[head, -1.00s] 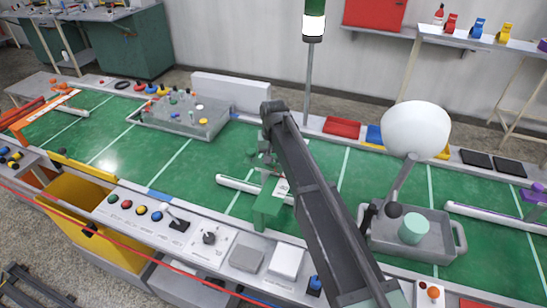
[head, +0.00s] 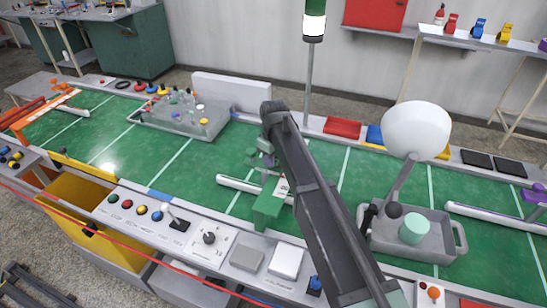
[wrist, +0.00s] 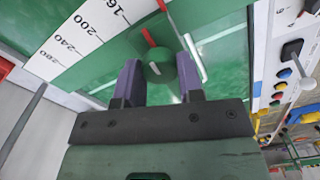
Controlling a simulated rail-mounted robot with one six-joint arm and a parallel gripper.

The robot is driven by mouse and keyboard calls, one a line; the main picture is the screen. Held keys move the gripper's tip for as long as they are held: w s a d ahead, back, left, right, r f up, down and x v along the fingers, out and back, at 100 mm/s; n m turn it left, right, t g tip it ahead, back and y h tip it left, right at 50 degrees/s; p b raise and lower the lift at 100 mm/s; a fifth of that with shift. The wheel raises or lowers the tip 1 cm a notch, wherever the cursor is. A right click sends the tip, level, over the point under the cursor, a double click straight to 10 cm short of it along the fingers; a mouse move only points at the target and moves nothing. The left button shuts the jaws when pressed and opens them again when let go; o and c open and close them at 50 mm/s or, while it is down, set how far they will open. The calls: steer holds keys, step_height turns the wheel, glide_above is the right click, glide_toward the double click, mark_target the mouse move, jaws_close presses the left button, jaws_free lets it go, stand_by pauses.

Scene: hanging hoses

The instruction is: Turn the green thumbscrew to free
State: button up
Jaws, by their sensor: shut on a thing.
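The green thumbscrew (wrist: 163,72) shows in the wrist view as a round green knob with a short white mark on its face. My gripper (wrist: 158,78) has its two purple fingers on either side of the knob and is shut on it. In the head view my gripper (head: 266,154) is low over the green table, behind a green block (head: 268,206). My arm hides part of that area, and the thumbscrew is hard to make out there.
A white rail (head: 238,184) runs beside the green block. A printed scale (wrist: 82,38) and a red pointer (wrist: 149,38) lie near the knob in the wrist view. A grey tray (head: 372,236) stands to the right.

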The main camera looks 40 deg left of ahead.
steer(key=shift+n, duration=0.6)
steer(key=o, duration=0.9)
step_height(320, 180, up, 11)
steer(key=p, duration=1.1)
steer(key=shift+f, duration=0.1)
